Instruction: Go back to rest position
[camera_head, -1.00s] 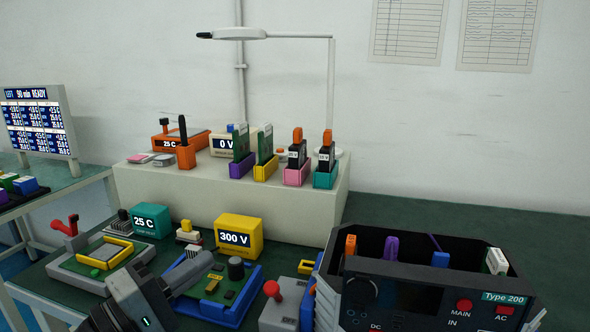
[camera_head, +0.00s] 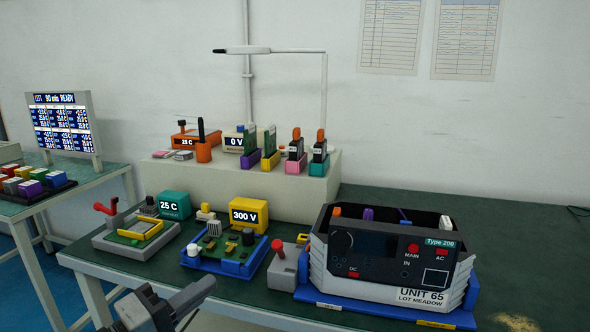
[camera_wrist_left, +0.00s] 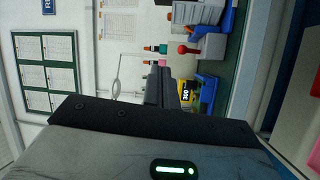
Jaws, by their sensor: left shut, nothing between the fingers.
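My left gripper (camera_head: 194,296) shows at the bottom left of the head view, in front of the table's front edge. Its fingers are shut with nothing between them, and it touches nothing. In the left wrist view my gripper (camera_wrist_left: 160,84) is seen from behind, with the bench scene turned sideways beyond it. My right gripper is in neither view.
The green table (camera_head: 400,203) holds a Type 200 unit (camera_head: 388,258) on a blue base, a yellow 300 V box (camera_head: 249,213), a teal 25 C box (camera_head: 174,206) and a blue tray (camera_head: 205,264). A raised shelf (camera_head: 235,197) stands behind. A side table (camera_head: 92,178) carries a display (camera_head: 63,126).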

